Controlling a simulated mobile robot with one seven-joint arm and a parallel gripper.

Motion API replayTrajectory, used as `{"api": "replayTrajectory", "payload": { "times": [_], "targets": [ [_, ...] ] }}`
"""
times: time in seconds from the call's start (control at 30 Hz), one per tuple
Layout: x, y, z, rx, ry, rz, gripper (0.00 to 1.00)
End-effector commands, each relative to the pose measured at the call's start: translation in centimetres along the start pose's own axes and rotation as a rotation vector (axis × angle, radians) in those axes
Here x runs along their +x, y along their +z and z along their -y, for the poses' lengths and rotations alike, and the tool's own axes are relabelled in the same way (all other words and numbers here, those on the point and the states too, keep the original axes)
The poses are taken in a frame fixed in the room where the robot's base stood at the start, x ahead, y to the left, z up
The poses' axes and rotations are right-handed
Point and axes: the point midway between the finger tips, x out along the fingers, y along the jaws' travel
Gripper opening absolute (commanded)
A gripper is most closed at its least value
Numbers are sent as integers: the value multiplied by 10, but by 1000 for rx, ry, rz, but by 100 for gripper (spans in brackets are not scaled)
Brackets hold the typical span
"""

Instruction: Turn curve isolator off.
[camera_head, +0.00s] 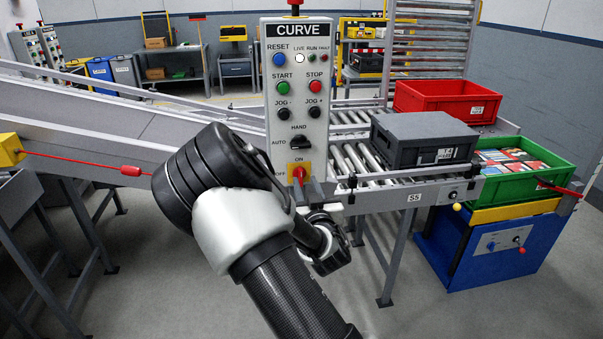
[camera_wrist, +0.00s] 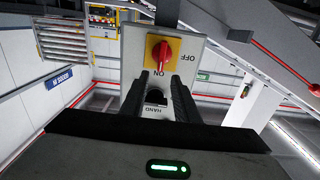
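The curve isolator is a red rotary knob (camera_wrist: 162,53) on a yellow plate, low on the grey CURVE panel (camera_head: 298,100); it also shows in the head view (camera_head: 299,172). In the wrist view the panel appears upside down, and the knob's handle looks roughly vertical, in line with the ON mark. OFF is to one side. My gripper (camera_wrist: 162,78) is open, its two dark fingers apart and pointing at the isolator. The fingertips look close to the knob's ON side; I cannot tell whether they touch it.
The AUTO/HAND selector (camera_head: 299,143) sits just above the isolator, with push buttons higher up. A roller conveyor carries a grey tote (camera_head: 424,140) on the right, near a red crate (camera_head: 447,98) and a green crate (camera_head: 520,168). A red pull-cord (camera_head: 85,163) runs on the left.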

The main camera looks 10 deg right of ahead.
Motion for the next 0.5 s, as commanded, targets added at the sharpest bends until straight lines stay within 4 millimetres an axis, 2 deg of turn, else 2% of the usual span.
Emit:
{"api": "replayTrajectory", "payload": {
  "times": [0.03, 0.2, 0.33, 0.5],
  "targets": [
    [11, 0, 0, -2, -2, -1, 28],
    [41, 0, 0, -1, -1, -1, 28],
    [55, 0, 0, -1, 0, 0, 28],
    [63, 1, 0, 1, 1, 1, 28]
  ]
}}
